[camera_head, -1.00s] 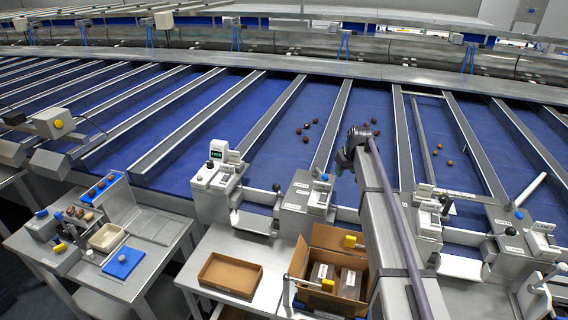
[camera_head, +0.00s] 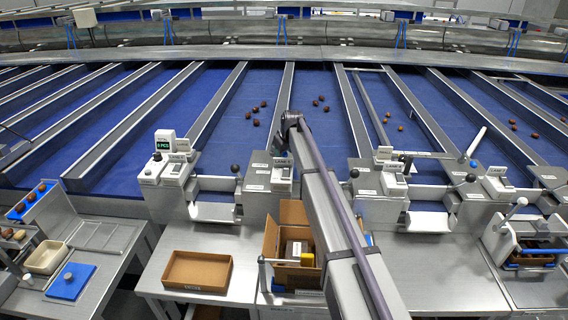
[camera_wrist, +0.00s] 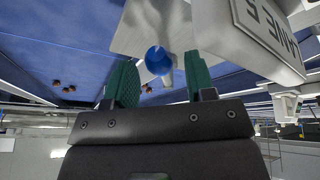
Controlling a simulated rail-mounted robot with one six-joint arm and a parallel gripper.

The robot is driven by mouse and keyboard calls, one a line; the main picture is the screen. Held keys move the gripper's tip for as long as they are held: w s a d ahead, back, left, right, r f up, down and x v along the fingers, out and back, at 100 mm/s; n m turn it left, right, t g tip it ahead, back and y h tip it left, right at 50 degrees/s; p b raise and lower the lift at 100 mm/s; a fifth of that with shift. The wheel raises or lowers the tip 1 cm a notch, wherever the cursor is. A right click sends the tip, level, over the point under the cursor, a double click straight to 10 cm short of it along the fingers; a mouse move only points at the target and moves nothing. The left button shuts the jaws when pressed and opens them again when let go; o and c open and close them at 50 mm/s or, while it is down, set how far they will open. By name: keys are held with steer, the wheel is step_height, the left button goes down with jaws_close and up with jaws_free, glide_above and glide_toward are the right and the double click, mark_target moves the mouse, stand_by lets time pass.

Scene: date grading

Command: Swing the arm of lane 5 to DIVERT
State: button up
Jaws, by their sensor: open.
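In the wrist view a white sign (camera_wrist: 268,22), upside down and partly cut off, seems to read LANE 5. A blue ball knob (camera_wrist: 158,60) lies between the two green fingers of my gripper (camera_wrist: 160,82), with a gap on each side. A pale surface lies behind the knob. In the head view my gripper (camera_head: 281,141) hangs just above and behind a grey lane box (camera_head: 255,180) with a white label block (camera_head: 283,172). My wrist hides the knob there. The setting of the lane arm cannot be told.
Another lane box (camera_head: 380,185) stands right of my arm; further right is a pale tilted lever with a blue knob (camera_head: 473,164). An open carton (camera_head: 293,212) and a shallow brown tray (camera_head: 197,270) stand in front. Dates lie on the blue lanes (camera_head: 225,125).

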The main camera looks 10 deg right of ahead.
steer(key=shift+w+a+f, duration=0.1)
steer(key=shift+w+f, duration=0.05)
steer(key=shift+f, duration=0.3)
steer(key=shift+r, duration=0.2)
steer(key=shift+c, duration=0.5)
jaws_close()
